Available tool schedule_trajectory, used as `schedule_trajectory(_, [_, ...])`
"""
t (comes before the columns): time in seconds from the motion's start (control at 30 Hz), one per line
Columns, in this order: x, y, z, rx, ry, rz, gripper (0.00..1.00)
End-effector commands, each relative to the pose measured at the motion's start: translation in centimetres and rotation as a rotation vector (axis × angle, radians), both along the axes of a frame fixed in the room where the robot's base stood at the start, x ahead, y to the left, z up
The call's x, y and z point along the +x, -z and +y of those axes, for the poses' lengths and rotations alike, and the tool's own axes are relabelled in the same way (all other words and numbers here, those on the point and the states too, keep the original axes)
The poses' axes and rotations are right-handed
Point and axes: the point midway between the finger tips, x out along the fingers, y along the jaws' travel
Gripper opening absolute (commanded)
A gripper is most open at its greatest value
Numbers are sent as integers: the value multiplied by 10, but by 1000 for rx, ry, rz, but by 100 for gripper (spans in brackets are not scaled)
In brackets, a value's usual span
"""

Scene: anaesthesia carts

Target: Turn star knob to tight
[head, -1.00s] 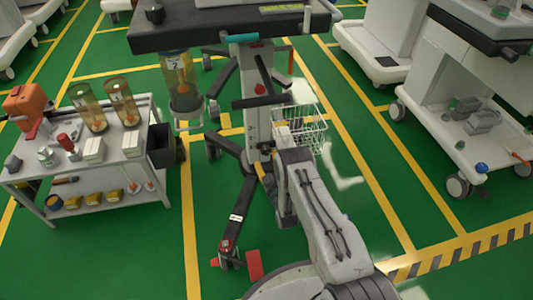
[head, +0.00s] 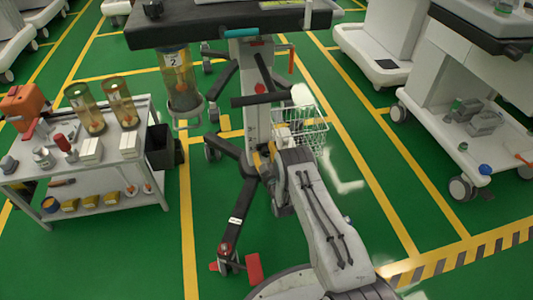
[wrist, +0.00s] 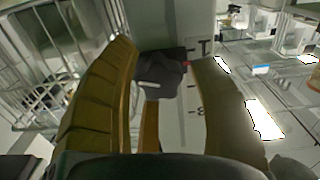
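The dark star knob (wrist: 160,78) is in the wrist view, against a pale post with a printed scale (wrist: 192,125). It lies in the gap between the tan fingers of my gripper (wrist: 166,55). The fingers stand apart, one on each side of the knob; firm contact cannot be made out. In the head view my gripper (head: 264,160) is at the lower column (head: 259,125) of the dark-topped cart. The knob cannot be made out in that view.
A wire basket (head: 302,132) hangs just right of the column; it fills the left of the wrist view (wrist: 45,75). Black cart legs (head: 238,210) spread below. A shelf trolley (head: 95,170) stands left, a white cart (head: 450,110) right.

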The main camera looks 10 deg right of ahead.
Motion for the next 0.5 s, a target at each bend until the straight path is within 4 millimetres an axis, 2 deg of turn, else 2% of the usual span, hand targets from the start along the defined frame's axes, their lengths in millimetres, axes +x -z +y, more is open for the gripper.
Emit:
schedule_trajectory(0.07, [0,0,0,0,0,0,48])
schedule_trajectory(0.5, [0,0,0,0,0,-1,9])
